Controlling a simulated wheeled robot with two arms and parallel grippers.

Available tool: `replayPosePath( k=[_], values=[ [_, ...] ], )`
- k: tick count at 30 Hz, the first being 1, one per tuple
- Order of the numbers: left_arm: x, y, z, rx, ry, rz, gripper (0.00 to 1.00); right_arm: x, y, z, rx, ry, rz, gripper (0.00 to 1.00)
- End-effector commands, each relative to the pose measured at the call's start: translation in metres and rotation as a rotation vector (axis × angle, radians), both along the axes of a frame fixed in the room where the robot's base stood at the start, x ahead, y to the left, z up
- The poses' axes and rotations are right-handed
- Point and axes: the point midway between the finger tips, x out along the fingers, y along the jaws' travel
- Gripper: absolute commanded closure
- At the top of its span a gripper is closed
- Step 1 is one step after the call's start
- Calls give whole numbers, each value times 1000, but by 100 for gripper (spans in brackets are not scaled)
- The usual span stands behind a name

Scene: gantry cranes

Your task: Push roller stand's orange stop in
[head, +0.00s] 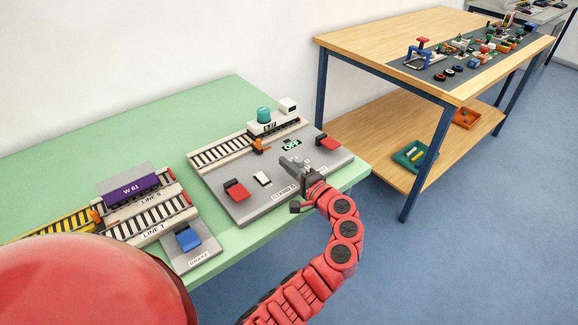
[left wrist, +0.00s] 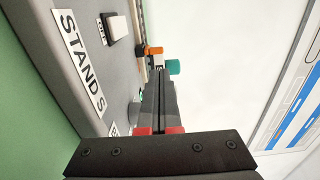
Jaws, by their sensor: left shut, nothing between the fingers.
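The roller stand is a grey board (head: 240,205) with a short roller track (head: 221,153) along its back, on the green table. Its orange stop (head: 258,145) stands at the front edge of the track, beside a white wagon (head: 272,122) that bears a teal cylinder (head: 264,114). My left gripper (head: 287,162) is shut and empty above the board, in front of and to the right of the stop. In the left wrist view the shut fingers (left wrist: 160,80) point towards the orange stop (left wrist: 153,50). They look apart from it. My right gripper is out of view.
On the board are a red lever (head: 236,190), a white switch (head: 262,179), another red block (head: 328,141) and a green OFF display (head: 291,145). Left are a purple W 61 wagon (head: 131,189) and a blue brake pedal (head: 188,239). A wooden table (head: 375,40) stands right.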

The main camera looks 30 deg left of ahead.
Motion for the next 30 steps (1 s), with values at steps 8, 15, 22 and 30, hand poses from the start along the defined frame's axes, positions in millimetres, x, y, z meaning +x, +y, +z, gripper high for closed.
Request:
replayPosePath(
  k=[8, 15, 22, 30],
  values=[
    [22, 57, 0, 0, 2, 5, 100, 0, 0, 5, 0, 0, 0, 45],
    [34, 86, 0, -1, 1, 4, 100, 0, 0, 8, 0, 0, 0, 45],
    [37, 92, -1, 0, 2, 1, 100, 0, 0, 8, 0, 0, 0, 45],
    [38, 93, -1, 0, 1, 1, 100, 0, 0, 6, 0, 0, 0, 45]
  ],
)
